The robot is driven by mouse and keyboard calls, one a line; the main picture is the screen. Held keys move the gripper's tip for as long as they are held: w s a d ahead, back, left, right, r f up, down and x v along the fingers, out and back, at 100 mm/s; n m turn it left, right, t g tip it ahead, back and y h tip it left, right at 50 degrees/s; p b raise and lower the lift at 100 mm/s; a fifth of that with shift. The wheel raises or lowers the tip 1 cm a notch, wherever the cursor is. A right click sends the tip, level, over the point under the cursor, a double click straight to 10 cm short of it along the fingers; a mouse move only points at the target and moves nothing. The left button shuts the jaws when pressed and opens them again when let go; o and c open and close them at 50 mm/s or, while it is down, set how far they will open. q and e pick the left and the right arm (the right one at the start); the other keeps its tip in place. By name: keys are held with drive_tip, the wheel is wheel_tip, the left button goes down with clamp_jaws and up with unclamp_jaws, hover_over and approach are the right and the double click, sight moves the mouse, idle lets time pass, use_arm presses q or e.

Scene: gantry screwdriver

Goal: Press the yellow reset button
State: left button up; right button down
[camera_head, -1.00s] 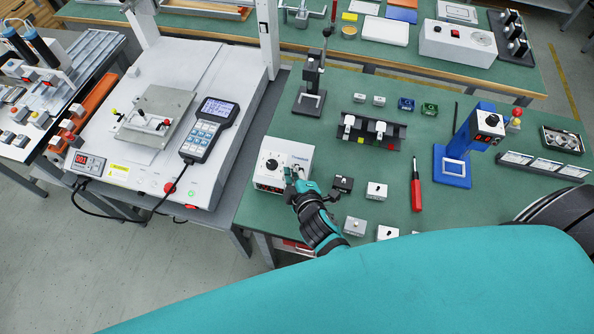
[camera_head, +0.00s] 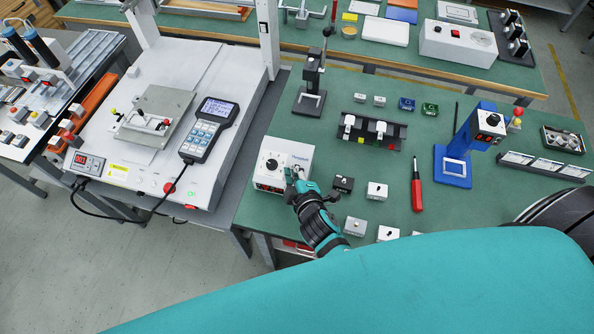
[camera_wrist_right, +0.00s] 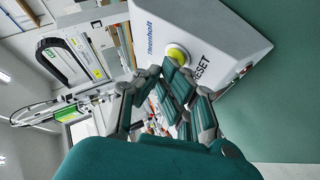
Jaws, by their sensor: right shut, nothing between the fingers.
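The yellow reset button (camera_wrist_right: 178,54) shows in the right wrist view on a white control box, beside the printed word RESET. In the head view the white control box (camera_head: 270,164) with a black knob stands at the near left corner of the green bench, and my gripper hides its button. My right gripper (camera_head: 291,180) is shut and empty, with its fingertips at the box's front right part. In the wrist view the closed fingertips (camera_wrist_right: 171,72) overlap the button's lower edge. I cannot tell whether they touch or press it. My left gripper is not in view.
A black block (camera_head: 343,184) and small white switch boxes (camera_head: 377,190) lie right of my gripper. A red screwdriver (camera_head: 416,194) and a blue stand (camera_head: 462,150) are farther right. The gantry machine (camera_head: 90,135) with a handheld pendant (camera_head: 208,130) stands left.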

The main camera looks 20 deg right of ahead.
drive_tip(key=shift+s+r+p, duration=0.15)
drive_tip(key=shift+r+p, duration=0.45)
drive_tip(key=shift+s+a+r, duration=0.1)
drive_tip(key=shift+r, duration=0.05)
drive_tip(key=r+p, duration=0.1)
drive_tip(key=s+a+r+p, duration=0.1)
drive_tip(key=r, duration=0.1)
drive_tip(key=r+p, duration=0.1)
drive_tip(key=p, duration=0.1)
drive_tip(key=shift+s+a+r, duration=0.2)
drive_tip(key=shift+s+r, duration=0.05)
drive_tip(key=shift+s, duration=0.15)
idle(0.3)
drive_tip(key=shift+s+a+f, duration=0.1)
drive_tip(key=shift+a, duration=0.05)
idle(0.3)
